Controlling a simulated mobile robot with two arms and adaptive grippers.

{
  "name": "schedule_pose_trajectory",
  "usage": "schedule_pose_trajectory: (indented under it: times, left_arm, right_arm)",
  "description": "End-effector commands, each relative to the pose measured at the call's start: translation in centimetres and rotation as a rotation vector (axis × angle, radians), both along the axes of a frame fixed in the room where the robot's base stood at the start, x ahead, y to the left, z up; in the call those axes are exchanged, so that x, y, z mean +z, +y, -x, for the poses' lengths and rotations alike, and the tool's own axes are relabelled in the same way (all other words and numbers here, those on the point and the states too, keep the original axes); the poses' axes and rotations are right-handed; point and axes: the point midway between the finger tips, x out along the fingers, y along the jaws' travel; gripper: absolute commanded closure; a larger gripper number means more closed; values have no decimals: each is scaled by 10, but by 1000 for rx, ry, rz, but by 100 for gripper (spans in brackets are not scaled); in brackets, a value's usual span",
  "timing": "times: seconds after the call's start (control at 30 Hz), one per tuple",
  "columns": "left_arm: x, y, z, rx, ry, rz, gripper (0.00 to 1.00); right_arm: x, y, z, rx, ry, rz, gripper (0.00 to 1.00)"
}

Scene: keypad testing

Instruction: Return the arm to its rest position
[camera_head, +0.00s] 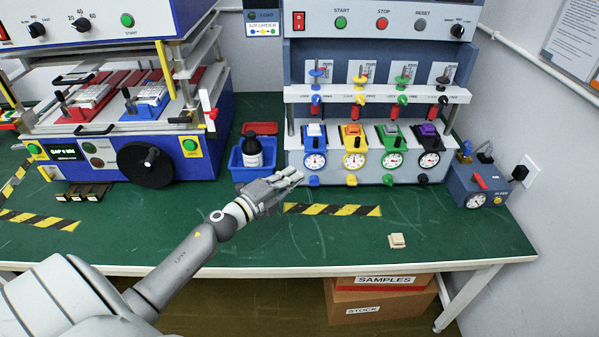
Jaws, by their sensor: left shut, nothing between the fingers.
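My left arm comes in from the lower left and reaches over the green table. My left gripper (291,177) is shut and empty. It is in front of the keypad testing machine (334,180), near its left front corner, at about the height of the lower dials in the picture. I cannot tell whether it touches anything. My right gripper is not in view. A small beige keycap-like block (397,240) lies alone on the table to the right of the gripper.
A blue bin (240,172) with a dark bottle (252,150) stands behind the gripper. A blue machine with a black handwheel (146,164) is at left. A small blue gauge box (476,186) is at right. Cardboard boxes (378,300) sit under the table. The front table strip is mostly clear.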

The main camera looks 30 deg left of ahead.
Motion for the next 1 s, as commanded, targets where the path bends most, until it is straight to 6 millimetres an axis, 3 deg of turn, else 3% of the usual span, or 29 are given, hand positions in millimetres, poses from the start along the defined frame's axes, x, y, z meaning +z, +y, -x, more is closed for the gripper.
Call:
schedule_pose_trajectory:
  times: [0.37,0.57,0.83,1.0]
  left_arm:
    - [1,0,7,15,-1,20,100]
    - [1,-1,21,182,16,215,100]
    - [-38,-10,80,536,215,631,100]
    - [-76,-38,137,732,447,854,100]
  right_arm:
    - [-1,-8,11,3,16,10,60]
    - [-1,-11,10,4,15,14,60]
    - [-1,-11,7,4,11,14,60]
    - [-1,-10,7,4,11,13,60]
